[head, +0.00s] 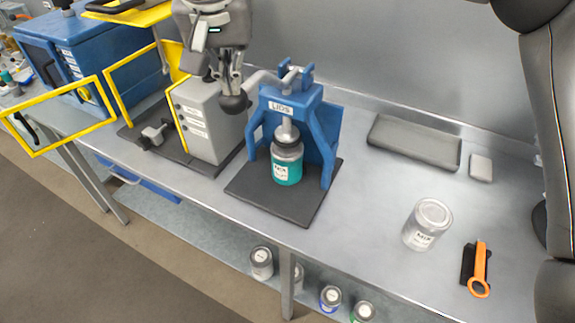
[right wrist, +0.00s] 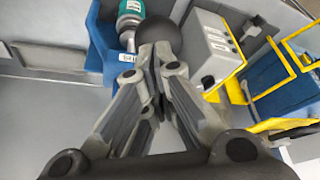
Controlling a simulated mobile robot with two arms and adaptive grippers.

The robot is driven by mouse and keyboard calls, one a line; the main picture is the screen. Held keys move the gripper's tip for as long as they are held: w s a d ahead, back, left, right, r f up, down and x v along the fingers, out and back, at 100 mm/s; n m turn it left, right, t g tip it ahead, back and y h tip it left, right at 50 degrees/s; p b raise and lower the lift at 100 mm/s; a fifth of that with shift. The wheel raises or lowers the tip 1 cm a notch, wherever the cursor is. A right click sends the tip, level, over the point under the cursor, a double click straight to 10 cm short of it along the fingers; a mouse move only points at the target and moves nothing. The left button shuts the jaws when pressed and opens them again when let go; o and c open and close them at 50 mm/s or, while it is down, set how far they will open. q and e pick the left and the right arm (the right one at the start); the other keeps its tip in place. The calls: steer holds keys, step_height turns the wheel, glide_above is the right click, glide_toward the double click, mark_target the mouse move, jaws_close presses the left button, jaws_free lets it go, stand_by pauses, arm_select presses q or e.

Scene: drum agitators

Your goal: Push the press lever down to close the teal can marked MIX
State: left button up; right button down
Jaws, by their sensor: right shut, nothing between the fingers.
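The teal can marked MIX (head: 287,172) stands upright on the dark base of the blue press (head: 325,135), labelled LIDS. The plunger (head: 287,131) is right over the can's grey top and looks in contact; I cannot tell whether it presses. The press lever (head: 262,78) slopes down to the left and ends in a dark ball knob (head: 234,103). My right gripper (head: 230,88) is shut and empty, fingers pointing down just above or on the knob. In the right wrist view the fingertips (right wrist: 155,58) overlap the knob (right wrist: 158,32); contact is unclear. My left gripper is out of view.
A grey machine (head: 210,120) with a yellow edge stands left of the press. A yellow-framed blue box (head: 70,65) is farther left. More cans stand below.

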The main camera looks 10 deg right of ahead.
mark_target(230, 103)
steer(key=shift+f, duration=0.25)
steer(key=shift+s+a+f+b, duration=0.15)
steer(key=shift+f+b, duration=0.55)
steer(key=shift+f, duration=0.2)
steer(key=shift+s+f+b, duration=0.15)
steer(key=shift+f+b, duration=0.6)
steer(key=shift+f, duration=0.4)
steer(key=shift+f, duration=0.15)
steer(key=shift+a+f+b, duration=0.1)
steer(key=shift+f+b, duration=0.65)
steer(key=shift+f, duration=0.2)
